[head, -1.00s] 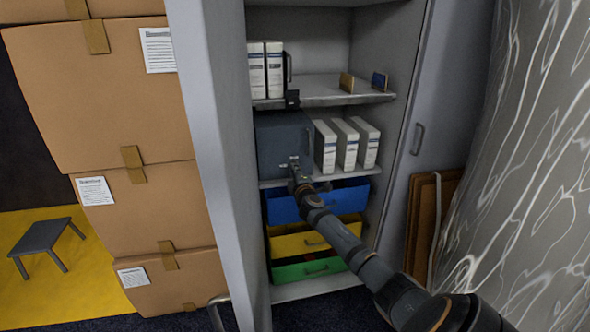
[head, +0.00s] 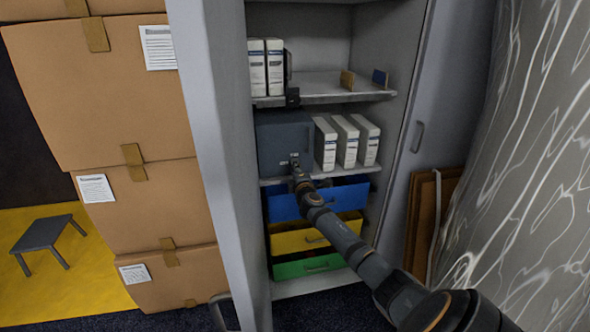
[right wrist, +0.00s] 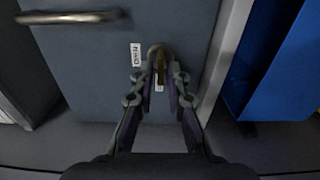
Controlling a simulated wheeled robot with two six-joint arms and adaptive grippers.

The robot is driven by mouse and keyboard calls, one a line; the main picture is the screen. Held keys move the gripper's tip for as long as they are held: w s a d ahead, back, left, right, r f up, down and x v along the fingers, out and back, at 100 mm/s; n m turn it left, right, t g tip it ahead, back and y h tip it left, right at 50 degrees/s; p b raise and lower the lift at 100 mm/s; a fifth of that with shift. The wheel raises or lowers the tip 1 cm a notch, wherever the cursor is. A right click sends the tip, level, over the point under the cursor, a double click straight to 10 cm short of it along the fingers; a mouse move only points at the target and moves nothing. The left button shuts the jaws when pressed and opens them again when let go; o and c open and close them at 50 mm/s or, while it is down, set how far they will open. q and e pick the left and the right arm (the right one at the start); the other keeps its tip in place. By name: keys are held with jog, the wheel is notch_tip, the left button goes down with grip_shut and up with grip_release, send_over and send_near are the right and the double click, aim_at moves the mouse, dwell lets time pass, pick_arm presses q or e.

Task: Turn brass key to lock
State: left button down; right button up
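A grey-blue metal box (head: 283,138) sits on the cabinet's middle shelf. In the right wrist view its front panel (right wrist: 95,75) fills the upper left, with a bar handle (right wrist: 68,17) and two small white labels. The brass key (right wrist: 161,65) stands out from a round lock on this panel, beside one label and above the other. My right gripper (right wrist: 162,80) has its fingertips drawn together on both sides of the key. In the head view my right gripper (head: 298,167) is at the box's lower front and hides the key. My left gripper is not in view.
White binders (head: 345,142) stand right of the box. Below are a blue drawer (head: 345,197), a yellow drawer (head: 290,243) and a green drawer (head: 295,268). An open cabinet door (head: 215,120) and stacked cardboard boxes (head: 110,90) stand at left.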

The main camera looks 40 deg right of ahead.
jog(key=shift+o, duration=0.7)
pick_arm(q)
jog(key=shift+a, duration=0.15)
pick_arm(e)
jog(key=v, duration=1.2)
